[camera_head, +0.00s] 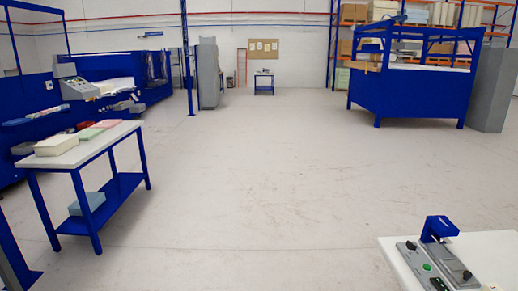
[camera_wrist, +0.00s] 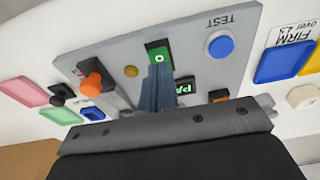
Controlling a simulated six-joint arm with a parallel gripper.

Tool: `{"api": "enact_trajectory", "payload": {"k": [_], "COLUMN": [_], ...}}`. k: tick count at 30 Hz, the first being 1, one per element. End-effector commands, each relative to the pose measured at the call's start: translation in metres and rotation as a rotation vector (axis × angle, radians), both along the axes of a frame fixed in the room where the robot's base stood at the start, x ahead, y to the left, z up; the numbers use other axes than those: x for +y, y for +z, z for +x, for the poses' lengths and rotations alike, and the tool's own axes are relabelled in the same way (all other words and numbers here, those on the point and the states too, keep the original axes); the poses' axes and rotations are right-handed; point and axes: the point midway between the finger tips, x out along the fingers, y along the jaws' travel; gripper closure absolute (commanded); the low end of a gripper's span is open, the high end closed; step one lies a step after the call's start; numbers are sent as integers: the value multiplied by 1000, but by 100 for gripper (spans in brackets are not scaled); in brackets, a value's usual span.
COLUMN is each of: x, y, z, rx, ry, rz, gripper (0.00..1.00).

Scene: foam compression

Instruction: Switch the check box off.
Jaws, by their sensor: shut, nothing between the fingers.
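The check box (camera_wrist: 110,55) is a grey panel that fills much of the wrist view, its lettering upside down. A small green rocker with a white "O" (camera_wrist: 158,57) is at its middle. My gripper (camera_wrist: 158,70) is shut and empty, its fingertips right at the rocker and hiding part of it. I cannot tell whether they touch. A dark display with green letters "PA" (camera_wrist: 186,82) is partly hidden behind the fingers. A blue button (camera_wrist: 220,44) marked TEST is to the right. An orange-tipped lever (camera_wrist: 91,84) is to the left.
In the head view, a grey control box (camera_head: 430,268) with a blue device (camera_head: 438,228) sits on a white table (camera_head: 497,252) at lower right. A bench with foam blocks (camera_head: 62,145) stands left. In the wrist view, coloured trays (camera_wrist: 284,62) flank the panel.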

Motion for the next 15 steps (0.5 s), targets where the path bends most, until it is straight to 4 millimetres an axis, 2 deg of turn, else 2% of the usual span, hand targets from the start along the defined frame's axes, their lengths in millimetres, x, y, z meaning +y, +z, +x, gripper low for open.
{"api": "enact_trajectory", "payload": {"k": [15], "x": [0], "y": [-8], "z": [0], "rx": [0], "ry": [0], "rz": [0], "gripper": [100]}}
